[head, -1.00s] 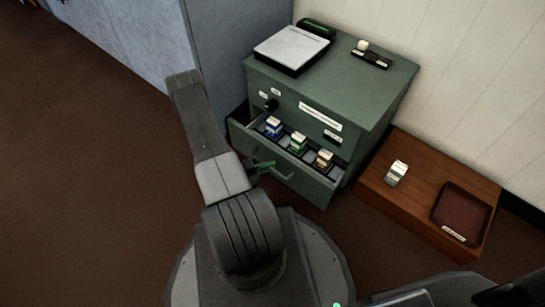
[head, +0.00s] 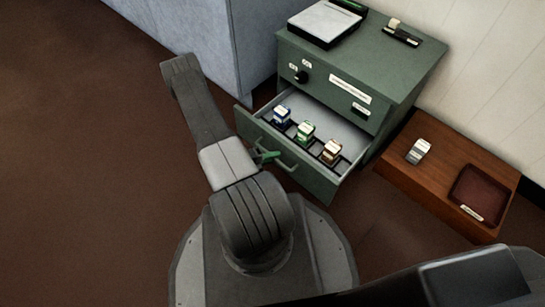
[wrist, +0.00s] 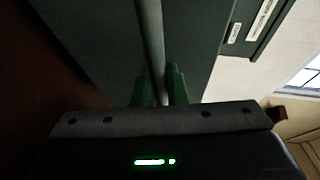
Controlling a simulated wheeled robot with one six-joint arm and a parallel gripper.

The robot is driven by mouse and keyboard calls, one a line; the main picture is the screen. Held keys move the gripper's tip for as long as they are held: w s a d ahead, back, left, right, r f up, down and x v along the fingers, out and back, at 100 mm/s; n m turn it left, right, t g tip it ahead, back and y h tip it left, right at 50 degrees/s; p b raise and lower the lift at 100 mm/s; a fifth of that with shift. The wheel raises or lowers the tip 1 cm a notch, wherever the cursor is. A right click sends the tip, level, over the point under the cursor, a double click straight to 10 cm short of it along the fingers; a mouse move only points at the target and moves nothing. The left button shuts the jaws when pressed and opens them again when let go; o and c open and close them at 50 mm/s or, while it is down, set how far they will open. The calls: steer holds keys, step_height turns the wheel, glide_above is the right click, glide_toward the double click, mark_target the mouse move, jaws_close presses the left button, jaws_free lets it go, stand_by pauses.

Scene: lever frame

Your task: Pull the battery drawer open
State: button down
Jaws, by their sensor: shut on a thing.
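The battery drawer (head: 322,184) is the drawer of a green cabinet (head: 400,68) and stands well open. Blue (head: 282,114), green (head: 305,131) and tan (head: 331,150) batteries stand in its tray. My gripper (head: 268,157) has green fingers at the drawer's front. In the wrist view the fingers (wrist: 162,88) are closed around the drawer's bar handle (wrist: 149,35). The handle also shows in the head view (head: 290,169), partly hidden by the fingers.
A low wooden box (head: 400,172) right of the cabinet bears a grey-white battery (head: 418,151) and a dark red tray (head: 481,192). A grey-blue cabinet (head: 235,45) stands behind left. Brown floor (head: 80,180) on the left is clear.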

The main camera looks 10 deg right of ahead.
steer(key=c, duration=1.5)
jaws_free()
steer(key=shift+o, duration=0.2)
steer(key=p+v, duration=0.3)
steer(key=v, duration=1)
steer(key=shift+a, duration=0.4)
steer(key=shift+s+d, duration=0.1)
steer(key=shift+b+x, duration=1.5)
steer(key=shift+x, duration=5.3)
steer(key=shift+r, duration=0.1)
